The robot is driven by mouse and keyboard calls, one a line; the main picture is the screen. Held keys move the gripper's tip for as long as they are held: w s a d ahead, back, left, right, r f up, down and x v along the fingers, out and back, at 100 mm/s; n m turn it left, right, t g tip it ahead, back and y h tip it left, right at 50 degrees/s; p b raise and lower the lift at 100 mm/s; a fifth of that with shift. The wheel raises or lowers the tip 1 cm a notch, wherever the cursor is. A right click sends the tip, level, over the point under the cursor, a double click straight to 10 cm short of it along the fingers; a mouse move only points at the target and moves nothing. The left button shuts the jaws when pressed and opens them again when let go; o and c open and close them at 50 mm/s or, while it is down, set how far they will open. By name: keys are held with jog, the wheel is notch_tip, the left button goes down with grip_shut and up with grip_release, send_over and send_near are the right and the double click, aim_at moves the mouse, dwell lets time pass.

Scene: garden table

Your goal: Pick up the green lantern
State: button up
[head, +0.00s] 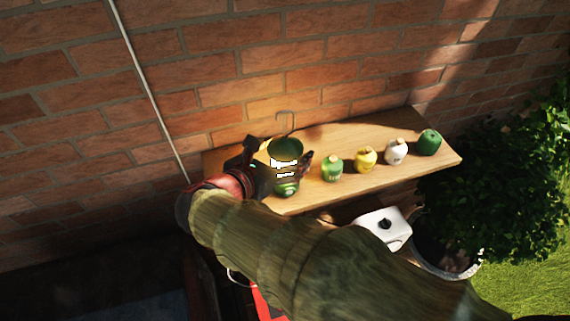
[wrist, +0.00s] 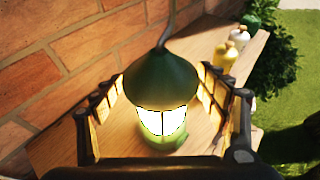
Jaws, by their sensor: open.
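The green lantern (wrist: 160,82) stands upright on the wooden shelf, with a dark green cone top, a glowing body and a wire hook above. In the head view the lantern (head: 287,150) is at the left part of the shelf, partly hidden by my gripper. My gripper (wrist: 165,105) is open, with one finger on each side of the lantern in the wrist view. It also shows in the head view (head: 284,163). Whether either finger touches the lantern cannot be told.
Right of the lantern on the wooden shelf (head: 300,203) stand a green bottle (head: 332,170), a yellow bottle (head: 366,160), a white bottle (head: 396,152) and a dark green item (head: 429,143). A brick wall (head: 330,60) rises behind.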

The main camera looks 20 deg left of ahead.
jog(key=shift+c, duration=0.4)
jog(key=c, duration=1.4)
jog(key=shift+c, duration=0.3)
jog(key=shift+r, duration=0.2)
